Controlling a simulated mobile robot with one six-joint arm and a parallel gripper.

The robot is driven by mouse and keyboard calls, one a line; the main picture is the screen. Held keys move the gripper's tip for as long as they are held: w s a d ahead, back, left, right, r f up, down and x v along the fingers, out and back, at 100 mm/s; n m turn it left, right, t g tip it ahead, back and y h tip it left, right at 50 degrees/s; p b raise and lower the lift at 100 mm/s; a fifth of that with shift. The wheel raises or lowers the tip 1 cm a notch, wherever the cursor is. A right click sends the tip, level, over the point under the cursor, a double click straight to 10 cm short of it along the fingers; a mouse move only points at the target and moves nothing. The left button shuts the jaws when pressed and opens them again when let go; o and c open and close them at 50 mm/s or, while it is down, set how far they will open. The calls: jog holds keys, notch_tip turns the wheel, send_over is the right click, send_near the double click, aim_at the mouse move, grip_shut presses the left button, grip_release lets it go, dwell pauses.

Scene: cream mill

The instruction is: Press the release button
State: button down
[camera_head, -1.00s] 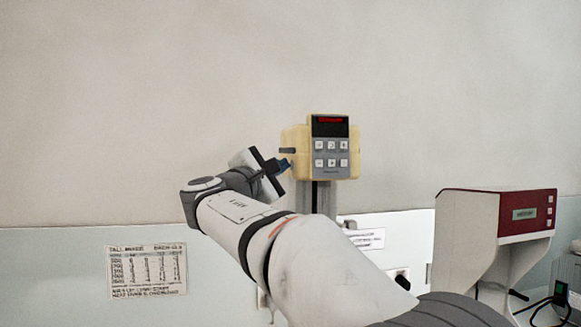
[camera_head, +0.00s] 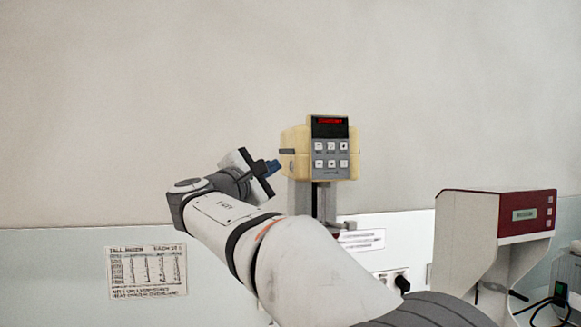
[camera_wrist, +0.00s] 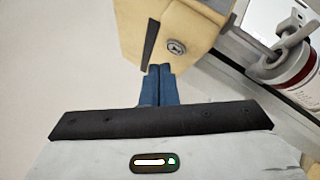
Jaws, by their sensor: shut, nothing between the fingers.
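A yellow box-shaped unit (camera_head: 296,141) with a grey front keypad and a red lit display stands on a grey column. In the wrist view its side face (camera_wrist: 190,22) carries a round grey button-like part (camera_wrist: 175,47) with a mark on it, and a dark strip beside it. I cannot tell for sure that this is the release button. My gripper (camera_head: 275,166) is just left of the unit in the head view, apart from it by a small gap. In the wrist view its blue fingers (camera_wrist: 160,69) are together and empty, with their tips just below the round part.
A grey column (camera_head: 301,197) carries the unit. In the wrist view a metal fitting and a red-and-white cylindrical part (camera_wrist: 295,68) are at right. A white and dark red machine (camera_head: 470,215) stands at the right. A paper chart (camera_head: 147,272) hangs at lower left. Left of the unit is open wall.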

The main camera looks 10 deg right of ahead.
jog(key=a, duration=0.4)
jog(key=shift+a+p, duration=0.25)
jog(key=shift+p, duration=0.15)
dwell(0.4)
jog(key=s+d+f+m+g+y, duration=0.25)
jog(key=s+d+f, duration=0.3)
jog(key=f, duration=0.55)
jog(key=s+d+f+m+g+y, duration=0.2)
jog(key=s+d+f+g+y, duration=0.15)
jog(key=d+f, duration=0.45)
jog(key=s+a+f+m+g+y, duration=0.2)
jog(key=s+f+m+y, duration=0.2)
jog(key=s+f, duration=0.6)
jog(key=s+a+f+m+g+y, duration=0.3)
jog(key=s+f+m, duration=0.3)
jog(key=s+f, duration=0.5)
notch_tip(320, 180, down, 4)
jog(key=shift+s+a+r+m+g+y, duration=0.25)
jog(key=shift+a+m+g+y, duration=0.1)
jog(key=shift+y, duration=0.55)
